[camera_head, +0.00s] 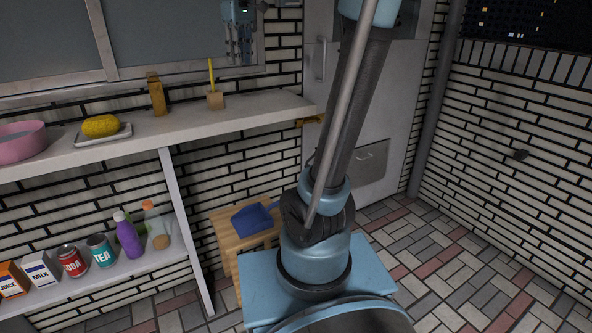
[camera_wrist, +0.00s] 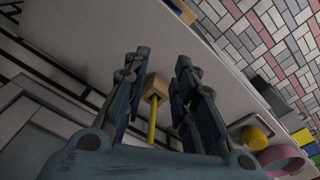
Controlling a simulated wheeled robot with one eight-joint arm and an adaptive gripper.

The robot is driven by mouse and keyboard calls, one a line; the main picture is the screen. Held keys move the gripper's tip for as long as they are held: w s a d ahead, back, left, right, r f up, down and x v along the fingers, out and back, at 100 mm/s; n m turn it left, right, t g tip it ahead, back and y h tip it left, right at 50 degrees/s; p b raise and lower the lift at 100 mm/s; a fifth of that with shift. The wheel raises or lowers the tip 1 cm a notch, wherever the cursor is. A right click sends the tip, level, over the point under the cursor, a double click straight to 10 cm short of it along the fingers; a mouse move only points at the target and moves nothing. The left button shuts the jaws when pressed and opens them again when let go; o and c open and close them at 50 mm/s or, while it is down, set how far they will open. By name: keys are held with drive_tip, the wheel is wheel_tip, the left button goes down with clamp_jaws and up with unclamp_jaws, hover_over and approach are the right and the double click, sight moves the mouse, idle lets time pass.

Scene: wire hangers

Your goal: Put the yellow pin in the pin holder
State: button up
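The yellow pin (camera_head: 211,74) stands nearly upright on the shelf, its lower end at the top of a small tan block (camera_head: 215,100), which looks like the pin holder. How deep it sits cannot be seen. In the wrist view, the pin (camera_wrist: 152,125) and block (camera_wrist: 157,86) show between my two spread fingers. My gripper (camera_head: 238,55) hangs above the shelf near the window, fingers pointing down, above and apart from the pin. In the wrist view my gripper (camera_wrist: 165,65) is open, with nothing held between its fingertips.
The shelf (camera_head: 180,127) also bears a taller brown block (camera_head: 156,94), a yellow sponge (camera_head: 101,125) on a dish and a pink basin (camera_head: 20,142). Bottles, cans and cartons stand on the lower shelf (camera_head: 130,272). A wooden stool (camera_head: 228,242) holds a blue item (camera_head: 252,219).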

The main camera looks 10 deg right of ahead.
drive_tip(key=s+d+f+m, duration=0.2)
drive_tip(key=s+d+f, duration=0.2)
drive_tip(key=s+f, duration=0.4)
drive_tip(key=s+d+f+m+t, duration=0.1)
drive_tip(key=s+d+f+m, duration=0.2)
drive_tip(key=s+f, duration=0.4)
drive_tip(key=s+d+f+m, duration=0.3)
drive_tip(key=s+d+f, duration=0.2)
drive_tip(key=f, duration=1.4)
drive_tip(key=s, duration=0.3)
drive_tip(key=shift+s+f, duration=0.2)
drive_tip(key=shift+s, duration=0.1)
drive_tip(key=shift+w+f, duration=0.2)
drive_tip(key=shift+w, duration=0.25)
